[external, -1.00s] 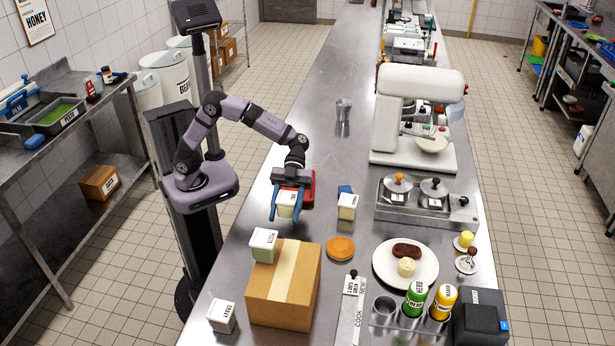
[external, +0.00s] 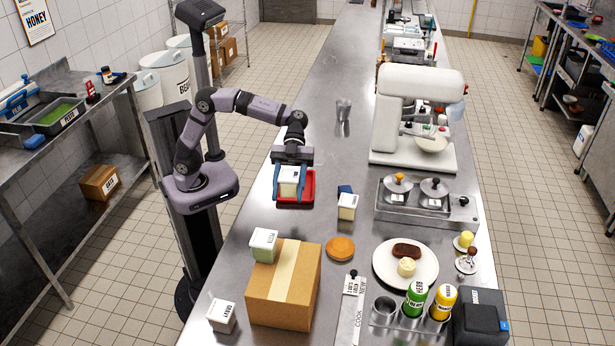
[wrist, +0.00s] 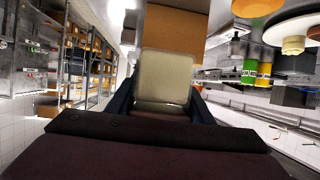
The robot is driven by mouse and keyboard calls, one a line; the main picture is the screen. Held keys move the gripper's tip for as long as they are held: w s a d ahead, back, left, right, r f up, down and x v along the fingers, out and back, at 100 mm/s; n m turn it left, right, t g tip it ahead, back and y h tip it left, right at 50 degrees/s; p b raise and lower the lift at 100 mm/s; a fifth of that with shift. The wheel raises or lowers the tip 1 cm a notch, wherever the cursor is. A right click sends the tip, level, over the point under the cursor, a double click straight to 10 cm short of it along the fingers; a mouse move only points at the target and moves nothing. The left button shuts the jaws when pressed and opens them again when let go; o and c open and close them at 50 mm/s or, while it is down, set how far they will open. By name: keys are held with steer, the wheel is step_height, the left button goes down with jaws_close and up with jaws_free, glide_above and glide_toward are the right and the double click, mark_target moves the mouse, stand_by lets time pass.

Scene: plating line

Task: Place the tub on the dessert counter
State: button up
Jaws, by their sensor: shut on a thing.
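My gripper (external: 289,186) is shut on a small white tub (external: 289,181), with a blue finger on either side of it. The tub also fills the space between the fingers in the wrist view (wrist: 164,78). In the external view the tub is in front of a red tray (external: 308,190) on the steel counter (external: 235,262); the gripper hides part of the tray. I cannot tell whether the tub is clear of the tray or touching it. No counter in view carries a readable dessert label.
A white tub (external: 222,316) is left of the box. A bun (external: 340,247) and plate (external: 425,275) lie further right.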

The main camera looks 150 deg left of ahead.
steer(key=w+a+n+t+y+p, duration=0.1)
steer(key=a+n+t+y, duration=0.2)
steer(key=a+n+y, duration=0.95)
steer(key=s+a+n+g+y, duration=0.35)
steer(key=s+a, duration=0.45)
steer(key=a, duration=0.5)
steer(key=s+a+n+g+y+p, duration=0.1)
steer(key=s+a+n+g+y, duration=0.15)
steer(key=s, duration=0.55)
steer(key=s+a+n+g+y, duration=0.1)
steer(key=s+a+n+g, duration=0.1)
steer(key=s+n+g, duration=0.35)
steer(key=s+a+n+g+y+p, duration=0.1)
steer(key=s+a+n+g+y, duration=0.1)
steer(key=s, duration=0.7)
steer(key=f, duration=1)
steer(key=shift+d+f, duration=0.25)
steer(key=shift+f, duration=0.15)
steer(key=shift+f+y, duration=0.25)
steer(key=shift+f, duration=0.05)
